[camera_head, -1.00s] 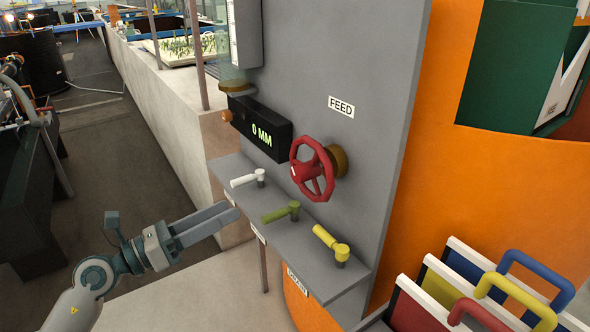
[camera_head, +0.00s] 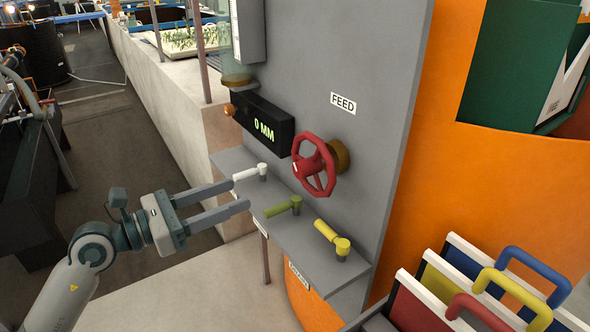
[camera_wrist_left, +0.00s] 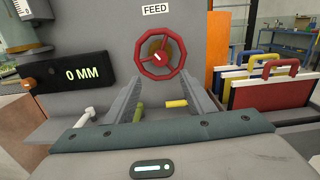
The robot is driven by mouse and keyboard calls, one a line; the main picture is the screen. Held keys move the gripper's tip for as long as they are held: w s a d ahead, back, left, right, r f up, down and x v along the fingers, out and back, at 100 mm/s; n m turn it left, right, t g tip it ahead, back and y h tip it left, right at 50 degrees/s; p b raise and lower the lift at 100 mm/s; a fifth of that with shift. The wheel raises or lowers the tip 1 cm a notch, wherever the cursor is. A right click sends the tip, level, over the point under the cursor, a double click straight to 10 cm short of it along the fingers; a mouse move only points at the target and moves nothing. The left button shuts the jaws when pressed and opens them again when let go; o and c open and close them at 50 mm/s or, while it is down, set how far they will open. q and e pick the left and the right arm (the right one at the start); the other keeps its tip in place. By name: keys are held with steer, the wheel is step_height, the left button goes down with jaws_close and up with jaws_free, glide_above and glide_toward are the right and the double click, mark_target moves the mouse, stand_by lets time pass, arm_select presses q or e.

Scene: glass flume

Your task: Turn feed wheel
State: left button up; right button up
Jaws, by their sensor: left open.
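The red feed wheel (camera_head: 314,166) stands out from the grey panel (camera_head: 380,110) on a brass-coloured hub, under the FEED label (camera_head: 343,104). It also shows in the left wrist view (camera_wrist_left: 160,70), ahead of and above my fingers. The display (camera_head: 262,124) left of it reads 0 MM. My left gripper (camera_head: 240,194) is open and empty, left of the wheel and lower, apart from it. Its fingers are near the white lever (camera_head: 250,173) and the olive lever (camera_head: 283,208); I cannot tell whether they touch. My right gripper is not in view.
A grey ledge (camera_head: 232,160) below the wheel carries the white, olive and yellow levers (camera_head: 332,238). Framed panels with blue, yellow and red handles (camera_head: 535,275) stand at lower right. A pale wall (camera_head: 175,105) runs behind at left.

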arm_select(q)
steer(key=p, duration=0.2)
glide_toward(297, 171)
steer(key=p+x, duration=0.3)
steer(key=x, duration=0.5)
steer(key=shift+w+d+r, duration=0.1)
steer(key=shift+d+r, duration=0.05)
steer(key=shift+d, duration=0.05)
steer(key=shift+w+d, duration=0.3)
steer(key=shift+d, duration=0.15)
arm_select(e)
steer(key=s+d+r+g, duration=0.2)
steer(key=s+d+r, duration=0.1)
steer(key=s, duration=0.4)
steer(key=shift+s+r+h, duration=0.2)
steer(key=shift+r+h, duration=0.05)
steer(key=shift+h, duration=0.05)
arm_select(q)
steer(key=shift+c, duration=0.3)
jaws_close()
steer(key=shift+w, duration=0.15)
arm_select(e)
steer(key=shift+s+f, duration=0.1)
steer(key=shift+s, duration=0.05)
